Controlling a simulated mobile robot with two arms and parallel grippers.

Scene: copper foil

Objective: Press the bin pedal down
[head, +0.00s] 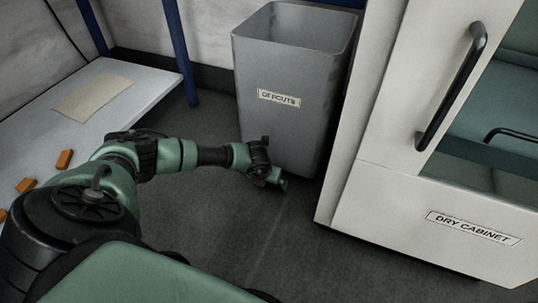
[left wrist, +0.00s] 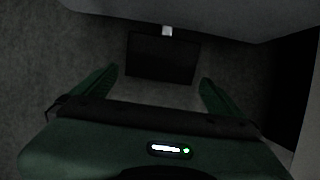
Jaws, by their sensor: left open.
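The grey bin (head: 290,125) stands on the floor, upright, with an open top and a label on its front. My left gripper (head: 279,183) is low in front of the bin's base. In the left wrist view my left gripper (left wrist: 158,75) is open, with its two fingers spread. A flat black pedal (left wrist: 161,57) shows ahead between the fingers, below the bin's lower edge (left wrist: 190,17). I cannot tell whether the gripper touches the pedal. The pedal is not visible in the head view, where the gripper and bin front are. My right gripper is in neither view.
A white dry cabinet (head: 380,195) with a black handle (head: 452,85) stands close to the bin's right. A pale table (head: 140,85) with a sheet (head: 93,97) and orange blocks (head: 64,159) is at left. Floor (head: 215,215) in front of the bin is clear.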

